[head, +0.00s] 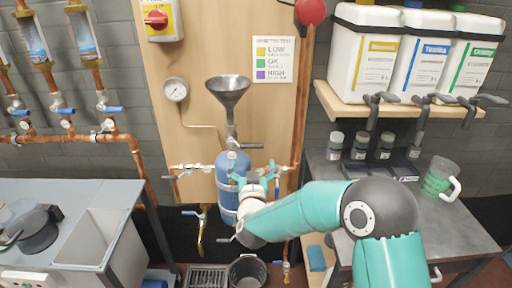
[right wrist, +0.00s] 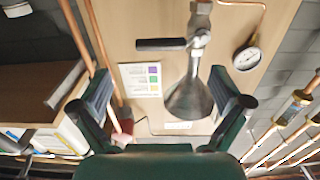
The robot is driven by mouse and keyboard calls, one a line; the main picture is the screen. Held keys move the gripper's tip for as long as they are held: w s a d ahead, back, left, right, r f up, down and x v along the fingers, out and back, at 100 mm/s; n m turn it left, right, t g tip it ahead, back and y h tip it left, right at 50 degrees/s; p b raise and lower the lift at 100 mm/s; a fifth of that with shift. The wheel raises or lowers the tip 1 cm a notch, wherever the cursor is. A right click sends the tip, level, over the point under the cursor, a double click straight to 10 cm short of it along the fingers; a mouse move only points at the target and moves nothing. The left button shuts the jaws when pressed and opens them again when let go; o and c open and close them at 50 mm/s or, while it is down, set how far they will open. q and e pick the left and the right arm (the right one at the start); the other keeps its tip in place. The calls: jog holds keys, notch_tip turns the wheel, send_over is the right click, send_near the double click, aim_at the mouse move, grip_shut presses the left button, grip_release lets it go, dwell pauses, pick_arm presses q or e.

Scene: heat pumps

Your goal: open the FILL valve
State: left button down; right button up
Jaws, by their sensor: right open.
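A grey funnel (head: 228,92) is on the wooden board above a blue tank (head: 231,170). Under the funnel's neck is a valve with a dark lever (head: 248,146) pointing sideways to the right; no FILL label is readable. In the right wrist view, which is upside down, the funnel (right wrist: 189,98) hangs wide end down, and the lever (right wrist: 161,44) lies across, left of the metal valve body (right wrist: 199,27). My right gripper (head: 263,172) is in front of the tank, below the lever in the picture. Its fingers (right wrist: 160,92) are spread and empty, apart from the lever. My left gripper is not seen.
A gauge (head: 175,89) and copper pipes with small valves flank the tank. White jugs (head: 365,52) stand on the right shelf (head: 345,104), with bottles and a green-filled jug (head: 439,178) below. A sink bench (head: 85,238) is at left. A black bucket (head: 247,272) stands below.

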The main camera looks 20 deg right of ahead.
aim_at(246, 144)
jog(key=p+x, duration=0.1)
jog(key=x, duration=0.6)
jog(key=shift+w+f, duration=0.1)
jog(key=shift+w, duration=0.05)
jog(key=shift+c, duration=0.3)
